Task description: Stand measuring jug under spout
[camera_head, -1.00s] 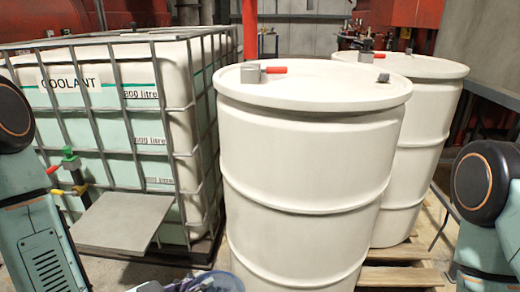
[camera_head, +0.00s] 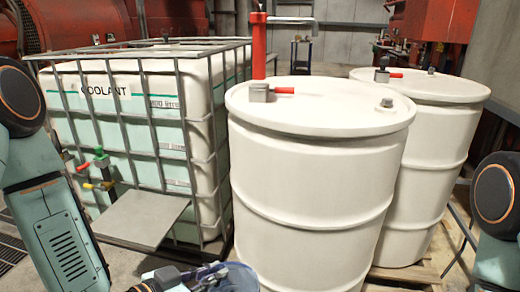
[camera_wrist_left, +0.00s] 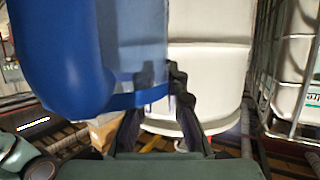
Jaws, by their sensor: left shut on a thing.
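The translucent blue measuring jug (camera_head: 238,279) shows at the bottom edge of the head view, cut off by the frame. It fills the upper left of the left wrist view (camera_wrist_left: 60,50). My left gripper (camera_head: 185,281) is shut on it; in the wrist view its dark fingers (camera_wrist_left: 152,98) meet the jug's lower blue edge. The white coolant tank (camera_head: 120,135) stands in its grey cage. Its tap, the spout (camera_head: 98,165), has green and yellow-red parts and sits above a grey shelf (camera_head: 140,218). The bare shelf lies left of the jug. My right gripper is out of view.
A large white drum (camera_head: 310,200) stands right of the shelf, close to the jug. A second drum (camera_head: 430,140) stands behind it on a wooden pallet (camera_head: 410,277). The space in front of the shelf looks open.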

